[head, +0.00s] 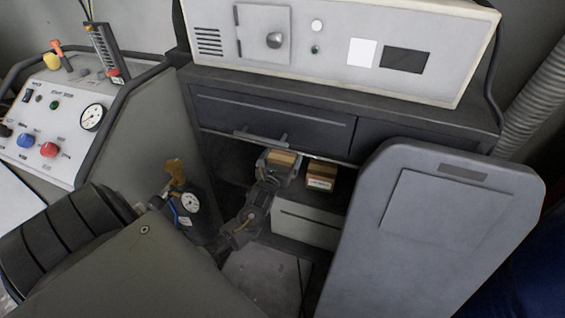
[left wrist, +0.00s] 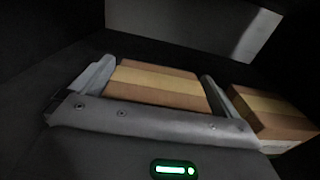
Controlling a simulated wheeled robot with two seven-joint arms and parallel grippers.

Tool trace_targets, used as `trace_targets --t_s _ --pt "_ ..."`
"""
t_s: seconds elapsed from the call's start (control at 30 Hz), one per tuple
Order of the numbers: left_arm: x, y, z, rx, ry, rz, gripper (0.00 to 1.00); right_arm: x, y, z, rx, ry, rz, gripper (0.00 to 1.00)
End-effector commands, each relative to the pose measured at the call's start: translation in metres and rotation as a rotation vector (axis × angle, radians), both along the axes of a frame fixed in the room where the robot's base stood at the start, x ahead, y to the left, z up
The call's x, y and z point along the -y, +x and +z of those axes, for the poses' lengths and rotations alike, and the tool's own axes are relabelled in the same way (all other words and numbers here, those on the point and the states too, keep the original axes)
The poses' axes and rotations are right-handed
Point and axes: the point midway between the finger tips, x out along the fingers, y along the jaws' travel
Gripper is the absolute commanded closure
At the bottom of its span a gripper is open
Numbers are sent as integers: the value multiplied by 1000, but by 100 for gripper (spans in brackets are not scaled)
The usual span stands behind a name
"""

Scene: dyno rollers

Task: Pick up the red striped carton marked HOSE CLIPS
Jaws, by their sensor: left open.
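Two small cardboard cartons with tan tape on top sit side by side in the open bay under a dark drawer. The left carton (head: 284,158) lies between the fingers of my left gripper (head: 280,163), which is open around it. In the left wrist view this carton (left wrist: 155,88) shows between the two fingers, and I cannot tell whether they touch it. The right carton (head: 320,178) stands just outside the right finger; it also shows in the left wrist view (left wrist: 272,118). Its front has a pale label, too small to read. The left carton's front is hidden, so I cannot tell which is marked HOSE CLIPS. My right gripper is not in view.
The dark drawer (head: 270,118) with a bar handle hangs close above my gripper. A large grey panel (head: 440,225) stands at the right of the bay. A pressure gauge (head: 190,203) is beside my arm. A control console (head: 50,125) stands at the left.

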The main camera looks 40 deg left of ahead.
Motion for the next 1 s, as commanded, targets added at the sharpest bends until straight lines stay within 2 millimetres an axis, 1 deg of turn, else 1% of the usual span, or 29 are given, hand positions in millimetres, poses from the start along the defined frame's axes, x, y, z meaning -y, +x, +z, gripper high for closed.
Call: trace_targets --t_s 0.1,0.2,0.5,0.83,1.0 --pt "0 0 0 0 -1 0 0 1 -1 0 0 -1 -2 100" --pt "-1 0 0 0 -1 0 1 -2 5 1 -12 -5 3 100" --pt "0 0 0 0 -1 0 41 -3 7 1 -8 -4 4 100" --pt "0 1 4 2 1 0 41 -1 5 2 -8 -5 1 100" --pt "0 1 18 2 2 0 41 -1 2 -3 -13 -6 0 100"
